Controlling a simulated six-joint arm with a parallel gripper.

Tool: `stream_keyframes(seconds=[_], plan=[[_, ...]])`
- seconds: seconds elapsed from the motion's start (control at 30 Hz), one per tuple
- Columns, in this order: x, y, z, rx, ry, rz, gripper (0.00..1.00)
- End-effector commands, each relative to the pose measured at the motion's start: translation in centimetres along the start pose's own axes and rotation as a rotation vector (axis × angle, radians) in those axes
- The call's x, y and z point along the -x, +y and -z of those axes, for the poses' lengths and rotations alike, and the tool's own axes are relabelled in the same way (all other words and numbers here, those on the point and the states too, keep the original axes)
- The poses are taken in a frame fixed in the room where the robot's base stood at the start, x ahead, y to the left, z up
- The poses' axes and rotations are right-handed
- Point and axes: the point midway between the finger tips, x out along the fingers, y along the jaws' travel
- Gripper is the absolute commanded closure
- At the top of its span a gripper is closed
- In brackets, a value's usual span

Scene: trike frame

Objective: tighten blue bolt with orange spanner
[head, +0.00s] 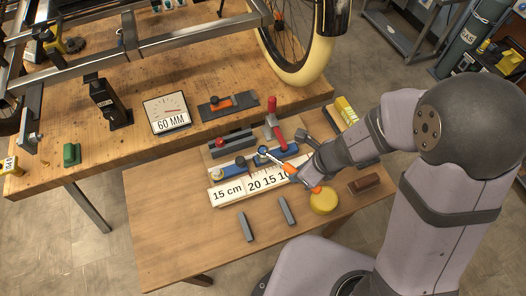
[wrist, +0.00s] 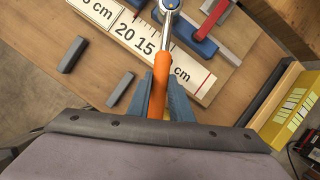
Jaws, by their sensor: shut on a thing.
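The orange spanner has an orange handle (wrist: 160,82) and a silver shank, and also shows in the head view (head: 290,169). My gripper (wrist: 162,98) is shut on the handle, one finger on each side; it also shows in the head view (head: 300,174). The spanner's silver head is around or on the blue bolt (head: 262,150) on the blue bar (head: 231,170). The bolt's blue top also shows at the upper edge of the wrist view (wrist: 171,3). How fully the head seats on it, I cannot tell.
A white scale board (head: 229,193) lies in front of the blue bar. The bench's front left is clear. The trike wheel (head: 302,75) stands behind.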

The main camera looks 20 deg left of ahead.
Motion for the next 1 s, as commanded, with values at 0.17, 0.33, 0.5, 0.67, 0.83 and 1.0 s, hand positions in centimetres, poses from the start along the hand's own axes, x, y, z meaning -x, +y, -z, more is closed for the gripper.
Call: stream_keyframes(seconds=[0.17,0.33,0.5,0.67,0.83,1.0], plan=[[0.06,-0.1,-0.2,0.004,-0.004,-0.001,1.0],[0.05,-0.09,-0.18,0.004,-0.004,-0.001,1.0],[0.06,-0.13,-0.17,0.006,-0.003,-0.002,1.0],[0.09,-0.29,-0.19,0.017,-0.003,-0.006,1.0],[0.09,-0.57,-0.22,0.033,-0.003,-0.012,1.0],[0.07,-0.79,-0.18,0.048,-0.002,-0.018,1.0]])
